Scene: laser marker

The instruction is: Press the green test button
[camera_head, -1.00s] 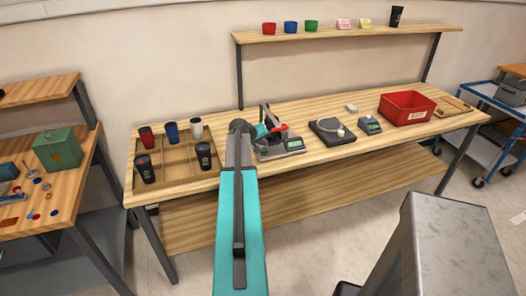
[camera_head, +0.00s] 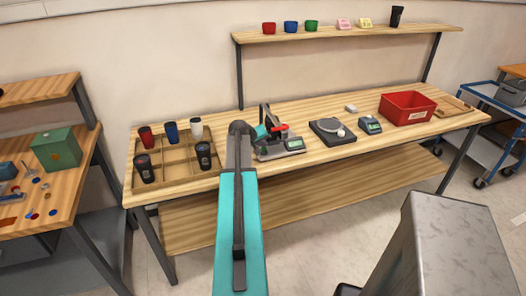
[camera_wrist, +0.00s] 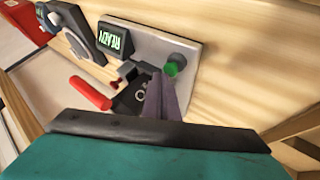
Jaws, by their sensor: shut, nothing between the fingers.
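The green test button (camera_wrist: 173,70) sits on a grey base plate (camera_wrist: 190,48) in the wrist view, beside a small display reading READY (camera_wrist: 116,39). My gripper (camera_wrist: 160,77) is shut and empty. Its fingertips appear just beside and below the button in the picture; I cannot tell whether they touch it. In the head view the marker fixture with its display (camera_head: 294,145) stands on the workbench. My arm covers part of the area left of it, and the button is not clear there.
A red-handled clamp (camera_wrist: 90,94) stands close to my fingers. A dark round-plate device (camera_head: 331,130), a small meter (camera_head: 370,125) and a red bin (camera_head: 407,107) are to the right. A divided wooden tray (camera_head: 178,157) with several cups is to the left.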

